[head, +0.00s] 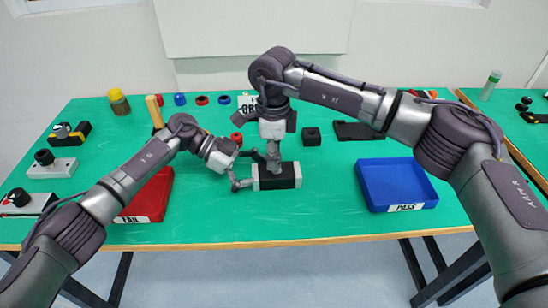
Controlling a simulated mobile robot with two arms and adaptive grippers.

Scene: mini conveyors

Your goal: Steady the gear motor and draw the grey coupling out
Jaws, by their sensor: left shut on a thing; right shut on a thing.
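The gear motor (277,183) is a black block with pale end faces. It lies on the green table, near the front edge. My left gripper (238,183) comes in from the left, shut on the motor's left end. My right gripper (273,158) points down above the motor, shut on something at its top. The grey coupling is hidden or too small to tell apart from the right gripper's fingers there, so I cannot tell how far it sits in the motor.
A red tray (158,187) labelled FAIL lies left and a blue tray (396,182) labelled PASS lies right. A small black block (311,137) and a flat black tray (357,131) stand behind. Mini conveyor devices (52,168) line the left edge. Green table between motor and blue tray is clear.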

